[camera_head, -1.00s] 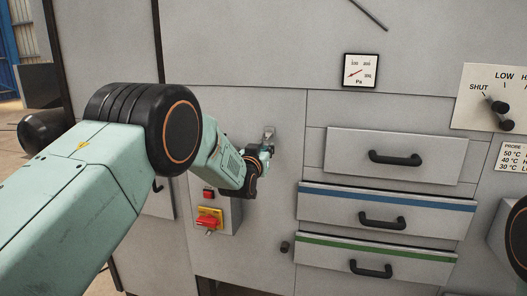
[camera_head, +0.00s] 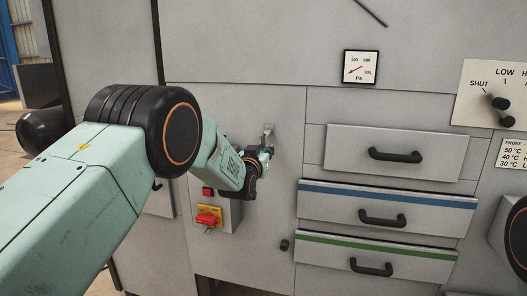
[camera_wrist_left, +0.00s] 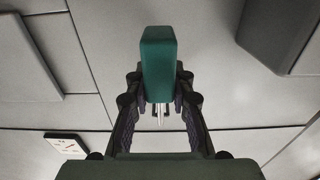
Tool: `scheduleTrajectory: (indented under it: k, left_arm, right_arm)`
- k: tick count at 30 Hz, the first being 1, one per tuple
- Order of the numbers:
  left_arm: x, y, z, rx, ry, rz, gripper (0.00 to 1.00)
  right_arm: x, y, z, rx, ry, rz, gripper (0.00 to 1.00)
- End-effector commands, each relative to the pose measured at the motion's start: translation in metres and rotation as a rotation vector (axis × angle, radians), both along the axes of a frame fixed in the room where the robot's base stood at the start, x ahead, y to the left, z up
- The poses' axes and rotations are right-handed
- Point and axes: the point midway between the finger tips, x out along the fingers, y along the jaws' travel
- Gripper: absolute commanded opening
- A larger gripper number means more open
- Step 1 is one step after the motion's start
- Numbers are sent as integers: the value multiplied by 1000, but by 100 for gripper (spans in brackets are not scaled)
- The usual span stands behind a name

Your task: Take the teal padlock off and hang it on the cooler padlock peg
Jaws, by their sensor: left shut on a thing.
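My left gripper (camera_head: 264,157) is shut on the teal padlock (camera_wrist_left: 158,65), whose body stands out between the fingers in the left wrist view. A thin bright metal piece, seemingly its shackle, shows between the fingertips. In the head view only a little teal shows at the gripper, in front of the grey panel. A small metal bracket (camera_head: 268,131) on the panel is just above the gripper. I cannot tell whether the shackle is touching or through it. No peg can be made out for certain. My right gripper is not in view.
A red and yellow switch (camera_head: 208,217) with a red button (camera_head: 208,192) sits below my left forearm. Drawers with black handles (camera_head: 382,220) are to the right. A small black knob (camera_head: 285,246) sticks out below the gripper. A gauge (camera_head: 360,68) is above the drawers.

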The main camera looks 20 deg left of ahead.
Motion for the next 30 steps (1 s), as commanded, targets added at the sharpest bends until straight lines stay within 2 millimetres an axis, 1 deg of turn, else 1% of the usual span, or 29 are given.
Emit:
scheduleTrajectory:
  k: [8,9,18,26,30]
  left_arm:
    - [0,0,2,0,-4,0,0]
    - [0,0,2,0,-4,0,24]
    - [0,0,1,0,-2,0,49]
    - [0,0,0,0,0,0,49]
    - [-4,0,1,0,-1,0,49]
  right_arm:
    - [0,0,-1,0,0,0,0]
    - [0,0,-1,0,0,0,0]
    - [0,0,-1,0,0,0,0]
    - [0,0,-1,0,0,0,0]
    - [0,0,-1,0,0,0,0]
